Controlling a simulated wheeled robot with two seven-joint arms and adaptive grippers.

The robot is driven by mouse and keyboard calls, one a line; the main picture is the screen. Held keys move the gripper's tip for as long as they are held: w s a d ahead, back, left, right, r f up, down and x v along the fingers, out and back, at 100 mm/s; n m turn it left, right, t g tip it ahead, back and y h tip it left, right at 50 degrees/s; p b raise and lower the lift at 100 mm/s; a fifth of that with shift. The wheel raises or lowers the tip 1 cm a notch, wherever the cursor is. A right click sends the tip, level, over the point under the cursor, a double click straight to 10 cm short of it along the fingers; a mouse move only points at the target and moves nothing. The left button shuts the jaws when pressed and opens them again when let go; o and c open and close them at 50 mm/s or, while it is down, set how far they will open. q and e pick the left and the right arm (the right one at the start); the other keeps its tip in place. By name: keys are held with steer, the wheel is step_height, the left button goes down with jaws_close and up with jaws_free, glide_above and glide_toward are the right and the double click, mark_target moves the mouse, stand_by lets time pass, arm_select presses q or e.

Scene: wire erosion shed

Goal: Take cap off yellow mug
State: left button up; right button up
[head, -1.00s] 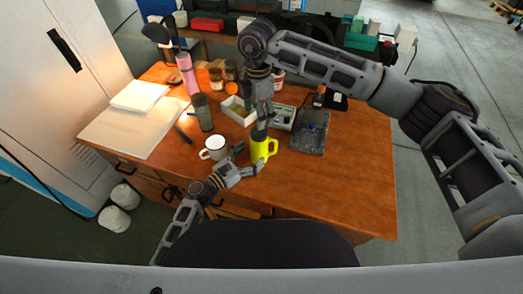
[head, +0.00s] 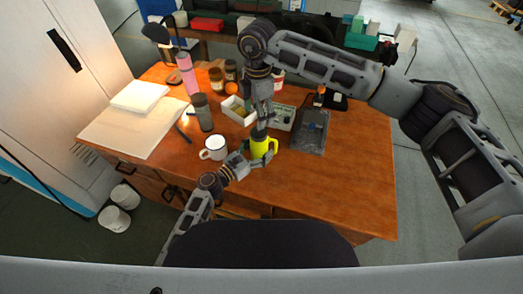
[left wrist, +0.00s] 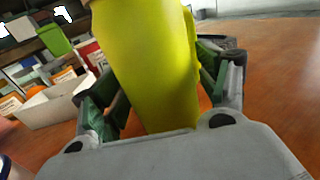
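The yellow mug (head: 259,149) stands upright near the middle of the wooden desk, with its handle to the right and a dark cap (head: 259,134) on top. My left gripper (head: 255,162) is low at the mug. In the left wrist view the yellow mug (left wrist: 150,65) stands between the spread fingers of my left gripper (left wrist: 163,95), with narrow gaps showing beside it; its top is out of that view. My right gripper (head: 262,120) points down right above the cap; its fingertips are too small to tell open from shut or touching.
A white mug (head: 213,148) stands just left of my left gripper. A dark tumbler (head: 202,112), an open white box (head: 236,110), a grey device (head: 282,117) and a dark tray (head: 311,132) lie behind. The desk's front right (head: 340,190) is clear.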

mark_target(259, 132)
arm_select(q)
jaws_close()
arm_select(e)
steer(key=shift+m, duration=2.2)
steer(key=shift+f, duration=0.15)
steer(key=shift+f, duration=3.9)
